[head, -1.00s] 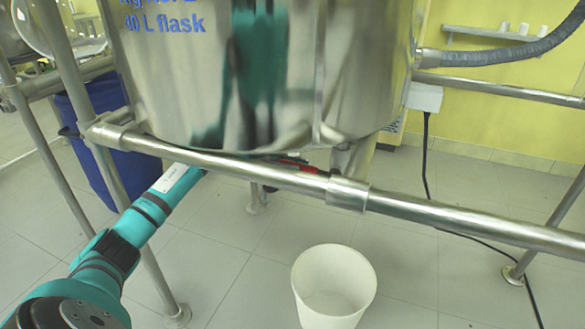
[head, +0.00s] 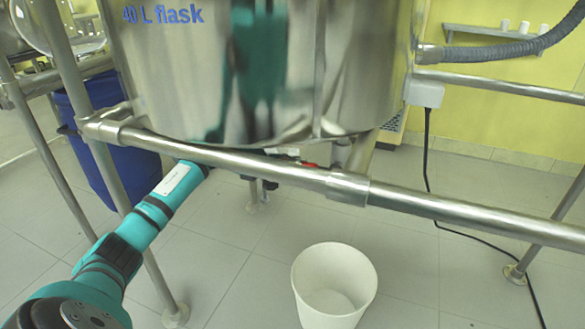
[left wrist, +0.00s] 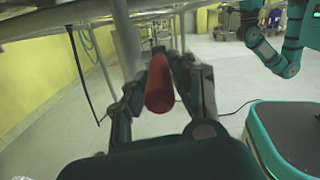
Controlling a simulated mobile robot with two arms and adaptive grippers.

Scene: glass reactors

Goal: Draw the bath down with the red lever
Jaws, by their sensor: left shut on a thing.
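The steel bath (head: 350,70) fills the upper middle of the head view, marked "40 L flask". The red lever (head: 309,165) shows as a small red piece under it, just above the front rail. In the left wrist view the red lever (left wrist: 160,85) points toward the camera between the fingers of my left gripper (left wrist: 160,76), which is shut on it. In the head view my left arm reaches in from the left under the bath, and the rail hides most of that gripper.
A steel frame rail (head: 250,167) crosses in front of the bath. An open white bucket (head: 334,285) stands on the floor below. A blue bin (head: 100,150) is behind at left. A black cable (head: 427,170) hangs from a white box (head: 424,94).

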